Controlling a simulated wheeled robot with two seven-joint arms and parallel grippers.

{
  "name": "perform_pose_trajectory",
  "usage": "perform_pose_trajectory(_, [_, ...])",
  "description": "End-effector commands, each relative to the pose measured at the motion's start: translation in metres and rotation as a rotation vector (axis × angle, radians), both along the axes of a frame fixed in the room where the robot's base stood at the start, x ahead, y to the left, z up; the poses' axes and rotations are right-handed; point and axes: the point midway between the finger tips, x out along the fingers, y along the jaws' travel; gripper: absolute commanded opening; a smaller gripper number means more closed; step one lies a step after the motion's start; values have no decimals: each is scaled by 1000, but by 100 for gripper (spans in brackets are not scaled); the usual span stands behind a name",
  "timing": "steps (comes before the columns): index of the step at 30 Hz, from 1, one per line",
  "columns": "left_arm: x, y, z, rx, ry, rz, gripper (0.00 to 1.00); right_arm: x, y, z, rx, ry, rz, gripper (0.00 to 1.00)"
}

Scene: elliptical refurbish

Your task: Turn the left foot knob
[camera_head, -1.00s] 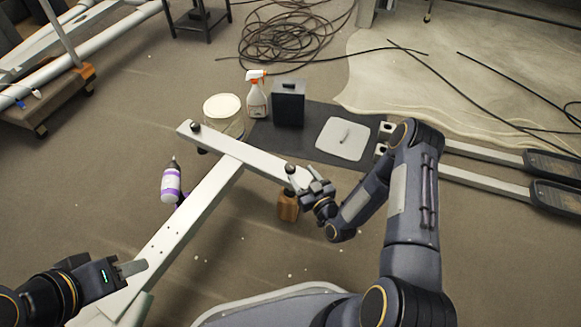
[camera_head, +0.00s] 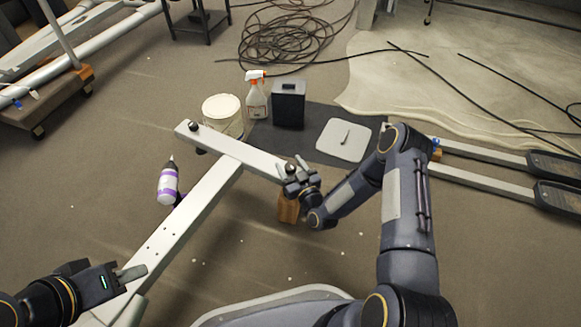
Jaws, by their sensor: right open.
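A white T-shaped frame (camera_head: 190,215) runs from the lower left to a crossbar (camera_head: 234,148). A dark round foot knob (camera_head: 193,126) sits at the crossbar's left end, and nothing touches it. A second dark knob (camera_head: 290,168) is at the right end, partly hidden by my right gripper (camera_head: 292,177). My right gripper is open, with its fingers close around or beside this knob; contact is unclear. My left gripper (camera_head: 132,273) is over the beam's near end, far from both knobs. Its fingers are seen edge-on, so I cannot tell whether it is open.
A purple-and-white bottle (camera_head: 168,185) stands left of the beam. A white bucket (camera_head: 222,108), a spray bottle (camera_head: 256,98) and a black box (camera_head: 288,104) stand behind the crossbar. A brown block (camera_head: 288,208) is below its right end. A dark mat (camera_head: 312,149) holds a white cloth.

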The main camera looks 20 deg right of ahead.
Motion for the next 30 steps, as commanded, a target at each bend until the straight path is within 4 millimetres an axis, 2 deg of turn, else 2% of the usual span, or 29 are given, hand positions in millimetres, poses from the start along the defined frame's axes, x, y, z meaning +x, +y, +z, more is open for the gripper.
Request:
perform_pose_trajectory(3, [0, 0, 0, 0, 0, 0, 36, 0, 0, 0, 0, 0, 0, 52])
perform_pose_trajectory(12, [0, 0, 0, 0, 0, 0, 36, 0, 0, 0, 0, 1, 0, 13])
perform_pose_trajectory(23, [0, 0, 1, 0, 0, 0, 36, -1, 1, -1, 2, 2, -58, 12])
perform_pose_trajectory(30, [0, 0, 4, 0, 0, 0, 36, -1, 2, -1, 3, 4, -216, 12])
